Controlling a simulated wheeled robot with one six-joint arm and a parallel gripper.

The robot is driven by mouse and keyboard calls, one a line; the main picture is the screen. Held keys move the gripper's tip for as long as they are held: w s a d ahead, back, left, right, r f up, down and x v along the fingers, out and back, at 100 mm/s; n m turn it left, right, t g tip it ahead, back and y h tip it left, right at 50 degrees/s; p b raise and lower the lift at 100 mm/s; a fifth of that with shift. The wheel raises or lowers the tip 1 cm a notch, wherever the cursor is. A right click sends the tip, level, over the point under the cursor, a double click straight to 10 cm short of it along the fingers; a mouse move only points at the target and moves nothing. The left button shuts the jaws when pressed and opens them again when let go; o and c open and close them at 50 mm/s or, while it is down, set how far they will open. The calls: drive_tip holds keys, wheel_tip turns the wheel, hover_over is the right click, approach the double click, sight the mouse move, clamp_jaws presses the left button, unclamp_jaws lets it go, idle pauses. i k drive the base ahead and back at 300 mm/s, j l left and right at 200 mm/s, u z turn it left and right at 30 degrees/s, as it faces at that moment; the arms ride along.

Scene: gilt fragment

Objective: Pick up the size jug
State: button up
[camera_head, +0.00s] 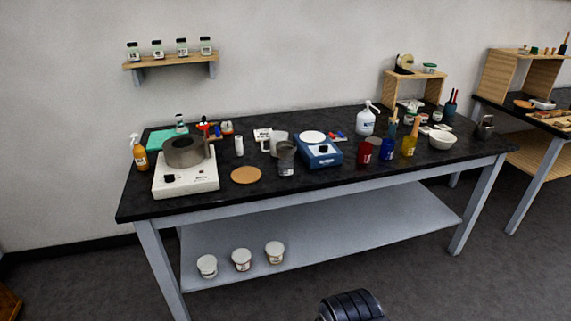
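A pale jug with a handle on its left side (277,142) stands on the black tabletop (225,205), near the middle-left. A grey, labelled cup-like vessel (286,160) stands just in front of it and hides part of its lower right. A small metal jug-like vessel (485,127) stands at the table's right end. I cannot read any label that tells which one is the size jug. My gripper is not in view; only a dark ribbed part of my own body shows at the bottom edge.
A white hotplate with a grey pot (185,152) stands left, beside a cork disc (246,175). A blue scale (318,152) is right of the jug. Several tubs (241,260) sit on the lower shelf. The front table strip is mostly clear.

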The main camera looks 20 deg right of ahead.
sight(274, 145)
drive_tip(key=i+l+u, duration=0.15)
drive_tip(key=i, duration=0.35)
drive_tip(key=i+l+u, duration=0.1)
drive_tip(key=i, duration=0.4)
drive_tip(key=i+l+u, duration=0.15)
drive_tip(key=i+l, duration=0.25)
drive_tip(key=i+l+u, duration=0.15)
drive_tip(key=i+l, duration=0.15)
drive_tip(key=i, duration=0.25)
